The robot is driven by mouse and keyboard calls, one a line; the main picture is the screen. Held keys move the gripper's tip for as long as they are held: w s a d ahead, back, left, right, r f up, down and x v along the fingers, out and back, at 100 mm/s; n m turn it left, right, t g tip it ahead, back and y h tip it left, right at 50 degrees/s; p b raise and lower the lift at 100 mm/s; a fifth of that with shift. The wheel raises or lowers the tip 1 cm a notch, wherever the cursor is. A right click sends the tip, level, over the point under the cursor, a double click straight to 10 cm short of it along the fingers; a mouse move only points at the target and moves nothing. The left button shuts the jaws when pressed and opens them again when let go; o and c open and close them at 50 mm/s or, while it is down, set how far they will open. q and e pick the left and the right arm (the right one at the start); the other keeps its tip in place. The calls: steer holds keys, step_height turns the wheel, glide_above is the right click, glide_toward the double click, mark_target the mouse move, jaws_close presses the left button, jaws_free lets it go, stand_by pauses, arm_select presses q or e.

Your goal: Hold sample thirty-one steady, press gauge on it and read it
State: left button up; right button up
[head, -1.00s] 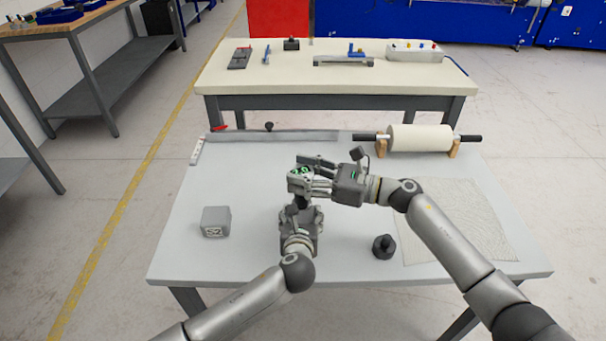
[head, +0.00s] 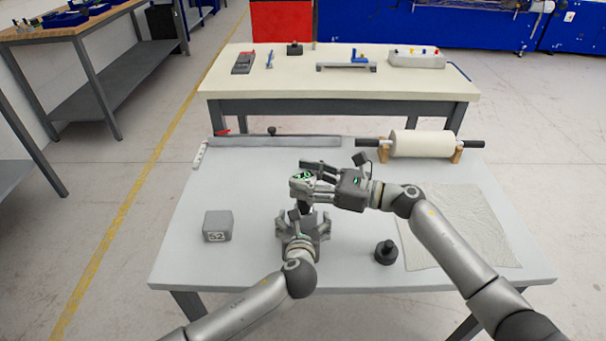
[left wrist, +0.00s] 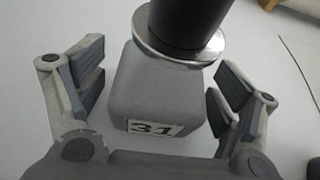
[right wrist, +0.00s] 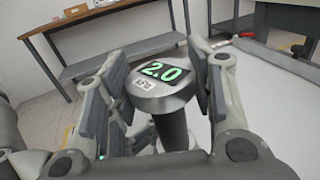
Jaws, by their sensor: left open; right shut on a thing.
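Sample thirty-one (left wrist: 157,85), a grey block with a "31" label, stands between the spread fingers of my left gripper (left wrist: 160,92), with narrow gaps at its sides. In the head view my left gripper (head: 303,222) hides most of it. The gauge (right wrist: 172,125) is upright, with a dark shaft and a green display reading 2.0. My right gripper (right wrist: 158,80) is shut on its head; the gauge also shows in the head view (head: 302,177). Its round metal foot (left wrist: 178,48) is over the block's top and appears to touch it.
A grey block labelled 52 (head: 218,226) stands at left. A roller (head: 420,143) and a long grey bar (head: 290,141) line the back edge. The front middle is clear.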

arm_select(q)
steer(key=v, duration=1.2)
arm_select(e)
steer(key=shift+r, duration=0.1)
arm_select(q)
steer(key=shift+d+f, duration=0.1)
